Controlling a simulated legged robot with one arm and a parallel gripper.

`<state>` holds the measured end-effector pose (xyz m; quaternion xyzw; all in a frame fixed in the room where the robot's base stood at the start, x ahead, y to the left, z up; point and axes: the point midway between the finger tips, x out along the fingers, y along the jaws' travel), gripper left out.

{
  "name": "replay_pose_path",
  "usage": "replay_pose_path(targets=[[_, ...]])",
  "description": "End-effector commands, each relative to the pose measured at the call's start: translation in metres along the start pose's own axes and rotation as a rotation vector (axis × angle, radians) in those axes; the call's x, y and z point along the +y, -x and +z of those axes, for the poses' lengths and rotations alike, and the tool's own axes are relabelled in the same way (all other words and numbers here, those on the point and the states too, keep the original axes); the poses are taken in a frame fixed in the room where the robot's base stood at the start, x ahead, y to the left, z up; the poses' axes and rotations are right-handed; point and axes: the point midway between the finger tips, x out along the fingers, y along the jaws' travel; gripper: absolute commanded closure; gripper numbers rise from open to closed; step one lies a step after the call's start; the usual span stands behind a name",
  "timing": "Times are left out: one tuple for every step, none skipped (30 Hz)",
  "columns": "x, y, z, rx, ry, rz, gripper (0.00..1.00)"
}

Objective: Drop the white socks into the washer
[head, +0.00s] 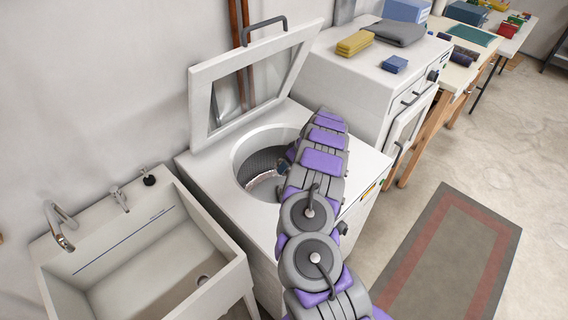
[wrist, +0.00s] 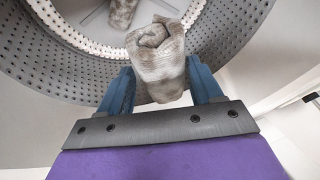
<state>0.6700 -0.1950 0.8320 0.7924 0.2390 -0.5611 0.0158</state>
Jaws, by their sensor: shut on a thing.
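The washer (head: 208,187) stands with its lid (head: 205,100) raised and its round top opening uncovered. My arm reaches over the washer to this opening in the head view, where its end is mostly hidden. In the wrist view my gripper (wrist: 160,74) is shut on a rolled, greyish-white sock bundle (wrist: 160,52), with one blue finger on each side. The perforated drum (wrist: 245,30) of the washer lies beyond the bundle. Another greyish-white bundle (wrist: 122,12) lies inside the drum, partly cut off by the top edge.
A utility sink (head: 205,240) with a faucet (head: 60,225) is left of the washer. A second white machine (head: 345,85) stands to the right, with folded yellow cloth (head: 355,43), grey cloth (head: 398,32) and blue cloth (head: 395,64) on top. A rug (head: 450,260) covers the right floor.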

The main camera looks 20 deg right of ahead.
Motion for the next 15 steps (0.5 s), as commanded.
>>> replay_pose_path(targets=[[0.003,-0.005,0.003,-0.001,-0.001,0.001,0.64],[0.003,-0.008,0.004,-0.001,0.0,0.001,0.64],[0.004,-0.012,0.005,-0.002,0.0,0.002,0.64],[0.004,-0.016,0.006,-0.002,0.0,0.003,0.64],[0.004,-0.019,0.007,-0.002,0.0,0.004,0.64],[0.004,-0.023,0.008,-0.003,0.0,0.005,0.64],[0.005,-0.027,0.009,-0.003,0.0,0.005,0.64],[0.005,-0.03,0.01,-0.004,0.0,0.006,0.64],[0.005,-0.034,0.012,-0.005,0.001,0.007,0.64],[0.004,-0.037,0.013,-0.005,0.001,0.008,0.64],[0.004,-0.04,0.013,-0.006,0.001,0.008,0.64],[0.005,-0.043,0.015,-0.006,0.001,0.008,0.64],[0.005,-0.044,0.015,-0.006,0.002,0.008,0.64],[0.006,-0.045,0.016,-0.006,0.001,0.008,0.64],[0.007,-0.046,0.016,-0.005,0.001,0.007,0.64]])
